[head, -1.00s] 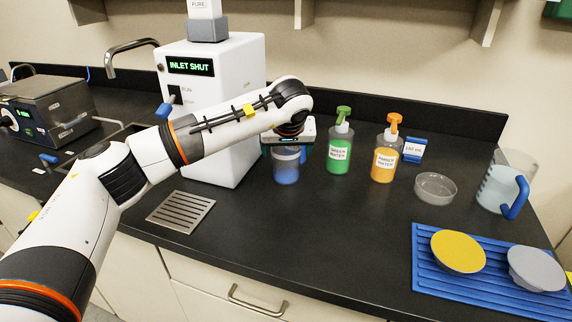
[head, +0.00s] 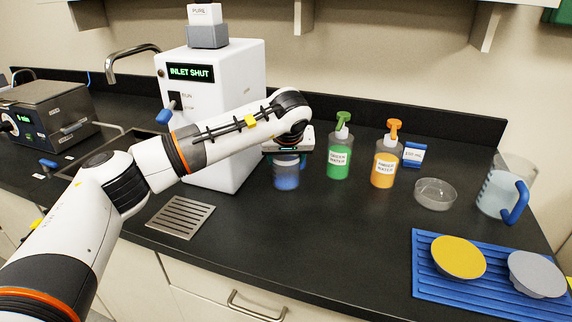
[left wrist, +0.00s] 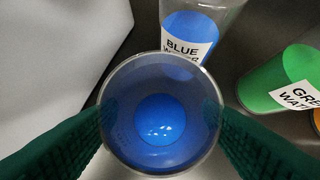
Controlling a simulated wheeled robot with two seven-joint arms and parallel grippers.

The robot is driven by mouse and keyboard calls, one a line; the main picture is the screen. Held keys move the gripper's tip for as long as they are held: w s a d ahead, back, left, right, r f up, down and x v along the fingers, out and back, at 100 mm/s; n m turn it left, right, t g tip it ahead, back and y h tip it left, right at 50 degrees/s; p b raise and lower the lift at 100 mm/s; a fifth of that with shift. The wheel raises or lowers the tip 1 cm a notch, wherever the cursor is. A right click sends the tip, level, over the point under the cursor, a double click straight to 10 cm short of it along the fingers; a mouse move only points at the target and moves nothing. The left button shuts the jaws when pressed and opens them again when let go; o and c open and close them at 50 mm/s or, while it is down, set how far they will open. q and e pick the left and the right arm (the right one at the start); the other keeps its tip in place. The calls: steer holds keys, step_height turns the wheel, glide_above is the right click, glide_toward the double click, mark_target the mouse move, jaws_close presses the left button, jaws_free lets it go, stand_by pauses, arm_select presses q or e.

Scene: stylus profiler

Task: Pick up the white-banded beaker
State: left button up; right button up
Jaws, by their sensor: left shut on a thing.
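The beaker (left wrist: 160,122) is a clear round vessel that looks blue inside, seen from above in the left wrist view. My left gripper (head: 288,150) is shut on it, with the green finger pads on either side of its wall. In the head view the beaker (head: 286,174) shows just below the gripper, and its top is hidden by the gripper. I cannot make out a white band clearly. I cannot tell whether it touches the counter. My right gripper is not in view.
A blue-water bottle (left wrist: 190,35) stands close beyond the beaker. The green bottle (head: 340,158) and orange bottle (head: 384,170) stand to the right. A white machine (head: 240,110) reading "INLET SHUT" is close on the left. The counter in front is clear up to a blue tray (head: 425,285).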

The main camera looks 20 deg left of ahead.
arm_select(q)
step_height(320, 180, up, 4)
steer(key=p, duration=0.3)
steer(key=s+d+b, duration=0.2)
steer(key=s+d, duration=0.1)
steer(key=s, duration=0.5)
steer(key=s+d+b, duration=0.1)
steer(key=s+d, duration=0.2)
steer(key=s, duration=0.6)
steer(key=shift+d+f+b, duration=0.15)
steer(key=shift+f+b, duration=0.05)
steer(key=shift+b, duration=0.2)
steer(key=o, duration=0.8)
steer(key=shift+w, duration=0.1)
steer(key=c, duration=0.8)
steer(key=shift+o, duration=0.2)
